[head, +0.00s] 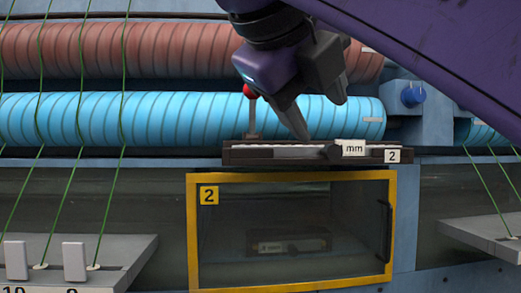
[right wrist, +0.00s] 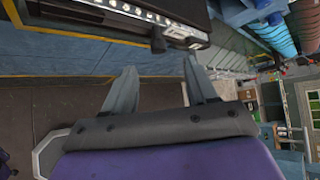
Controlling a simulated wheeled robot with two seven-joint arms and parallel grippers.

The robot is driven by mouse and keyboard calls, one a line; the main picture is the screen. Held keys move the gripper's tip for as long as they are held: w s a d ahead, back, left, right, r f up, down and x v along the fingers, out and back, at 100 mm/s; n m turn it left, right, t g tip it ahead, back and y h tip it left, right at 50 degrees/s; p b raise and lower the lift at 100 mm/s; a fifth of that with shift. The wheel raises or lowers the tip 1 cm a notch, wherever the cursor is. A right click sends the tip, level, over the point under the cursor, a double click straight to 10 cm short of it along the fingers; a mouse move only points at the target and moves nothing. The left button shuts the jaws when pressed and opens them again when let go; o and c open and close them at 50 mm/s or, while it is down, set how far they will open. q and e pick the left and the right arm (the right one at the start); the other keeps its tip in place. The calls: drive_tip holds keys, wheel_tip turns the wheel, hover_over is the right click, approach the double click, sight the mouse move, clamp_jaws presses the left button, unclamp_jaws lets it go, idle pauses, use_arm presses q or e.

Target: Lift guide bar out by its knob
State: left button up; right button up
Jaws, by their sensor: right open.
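A dark rail with a pale strip (head: 280,149) lies on the ledge above the door marked 2; I take it for the guide bar. A small dark knob (head: 333,152) sticks out at its front, beside the "mm" label. A red ball (head: 250,91) tops a thin post at its left end. My right gripper (head: 320,114) is open and empty, above and in front of the rail. In the right wrist view, the rail (right wrist: 130,12) crosses the top, and the knob (right wrist: 157,39) shows beyond the gap between the open fingertips (right wrist: 160,66), apart from them. My left gripper is out of view.
A yellow-framed glass door (head: 193,235) is below the rail, with a dark object behind it. Blue (head: 70,118) and red (head: 70,50) ribbed rollers run behind. Green threads and grey shelves (head: 120,255) stand at left, another shelf at right.

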sight(331, 145)
drive_tip(key=x, duration=0.5)
drive_tip(key=b+x, duration=0.1)
drive_tip(key=x, duration=0.2)
drive_tip(key=shift+w+a+f, duration=0.1)
drive_tip(key=shift+a+f, duration=0.1)
drive_tip(key=shift+a, duration=0.05)
drive_tip(key=shift+w+d, duration=0.1)
drive_tip(key=shift+d, duration=0.3)
drive_tip(key=shift+a, duration=0.15)
clamp_jaws()
